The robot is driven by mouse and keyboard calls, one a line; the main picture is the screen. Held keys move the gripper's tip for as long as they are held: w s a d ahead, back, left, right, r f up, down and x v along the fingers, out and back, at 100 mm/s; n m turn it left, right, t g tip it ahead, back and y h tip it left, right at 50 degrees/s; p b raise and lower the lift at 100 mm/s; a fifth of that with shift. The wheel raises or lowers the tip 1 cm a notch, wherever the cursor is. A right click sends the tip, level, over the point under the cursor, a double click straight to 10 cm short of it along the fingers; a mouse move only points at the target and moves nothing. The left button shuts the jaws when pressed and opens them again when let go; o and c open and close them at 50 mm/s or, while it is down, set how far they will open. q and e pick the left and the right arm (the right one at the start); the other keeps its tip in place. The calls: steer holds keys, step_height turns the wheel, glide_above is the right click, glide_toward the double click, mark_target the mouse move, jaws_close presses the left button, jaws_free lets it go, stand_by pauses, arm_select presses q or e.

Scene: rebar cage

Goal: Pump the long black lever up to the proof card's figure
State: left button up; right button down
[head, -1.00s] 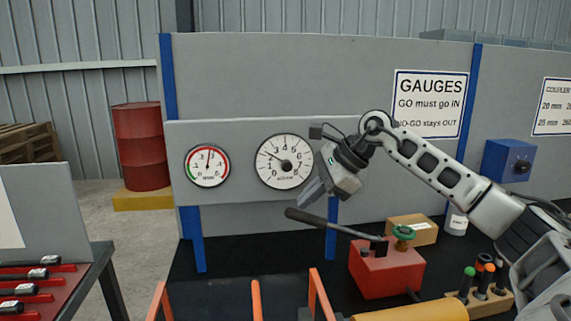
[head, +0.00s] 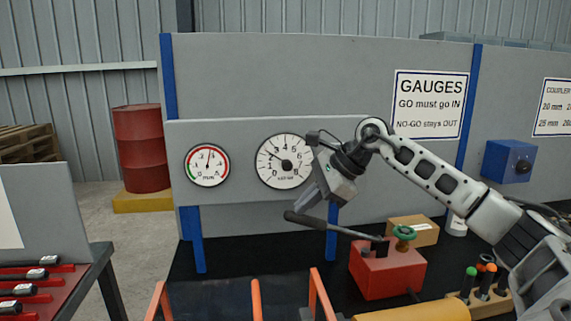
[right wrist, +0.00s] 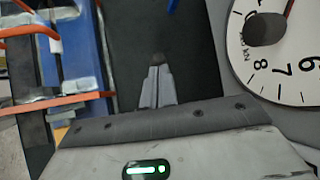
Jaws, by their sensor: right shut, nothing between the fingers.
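The long black lever (head: 325,226) slopes from the red pump (head: 388,272) up to its free end at the left. My right gripper (head: 300,207) is shut and empty, with its fingertips just above that free end; I cannot tell if they touch it. In the right wrist view the shut fingers (right wrist: 157,85) point at a dark rounded end, likely the lever's. The large white gauge (head: 285,161) has its needle toward the upper left, near the low figures. Part of it shows in the right wrist view (right wrist: 285,60). No readable proof card shows. My left gripper is out of view.
A smaller red-and-green gauge (head: 206,165) hangs left of the large one. Orange bars (head: 256,300) rise at the front. Black bench top (head: 225,258) is clear left of the lever.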

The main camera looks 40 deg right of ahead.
mark_target(301, 219)
steer(key=shift+w+a+f, duration=0.15)
steer(key=shift+a+f, duration=0.1)
steer(key=shift+f, duration=0.35)
steer(key=shift+f+b, duration=0.1)
steer(key=shift+b, duration=0.25)
steer(key=shift+w+a+f+b, duration=0.15)
steer(key=shift+f+b, duration=0.15)
steer(key=shift+f, duration=0.25)
steer(key=shift+a+f+b, duration=0.15)
steer(key=shift+f+b, duration=0.3)
steer(key=shift+f, duration=0.4)
steer(key=shift+w+a+f+b, duration=0.1)
steer(key=shift+a+f+b, duration=0.05)
steer(key=shift+f+b, duration=0.5)
steer(key=shift+f, duration=0.1)
